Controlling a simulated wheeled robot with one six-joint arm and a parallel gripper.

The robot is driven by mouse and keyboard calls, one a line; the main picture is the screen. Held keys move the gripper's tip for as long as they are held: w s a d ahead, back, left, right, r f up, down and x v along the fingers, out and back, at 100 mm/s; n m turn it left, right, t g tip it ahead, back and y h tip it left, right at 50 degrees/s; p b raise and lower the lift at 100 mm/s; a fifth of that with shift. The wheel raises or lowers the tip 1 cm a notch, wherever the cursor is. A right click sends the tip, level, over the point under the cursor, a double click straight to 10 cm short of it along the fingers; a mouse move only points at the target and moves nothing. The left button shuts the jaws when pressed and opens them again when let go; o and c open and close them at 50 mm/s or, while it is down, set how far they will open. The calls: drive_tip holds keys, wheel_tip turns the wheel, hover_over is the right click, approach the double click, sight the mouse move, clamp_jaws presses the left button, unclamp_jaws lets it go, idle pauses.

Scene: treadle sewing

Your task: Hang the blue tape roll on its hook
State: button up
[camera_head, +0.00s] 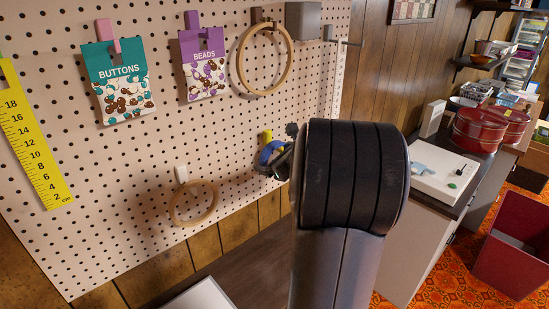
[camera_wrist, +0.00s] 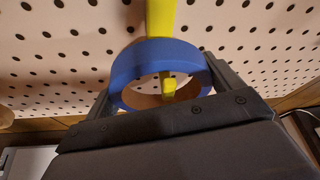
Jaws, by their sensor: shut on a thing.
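The blue tape roll (camera_wrist: 155,58) is a ring with a brown inner core, held between the two fingers of my gripper (camera_wrist: 162,78) in the wrist view. In the head view the roll (camera_head: 268,153) shows small at the pegboard, partly hidden by my gripper (camera_head: 283,160) and arm. A yellow hook (camera_wrist: 160,16) rises above the roll's upper rim. More yellow shows through the roll's opening, below that rim. I cannot tell whether the rim rests on the hook. The hook's top also shows in the head view (camera_head: 267,135).
The pegboard (camera_head: 215,130) carries a buttons packet (camera_head: 118,82), a beads packet (camera_head: 203,65), a large wooden hoop (camera_head: 243,75) and a smaller hoop (camera_head: 174,215) left of my gripper. A yellow ruler (camera_head: 30,135) hangs far left. A counter with red tins (camera_head: 478,130) stands right.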

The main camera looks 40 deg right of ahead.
idle(0.3)
drive_tip(key=o, duration=0.8)
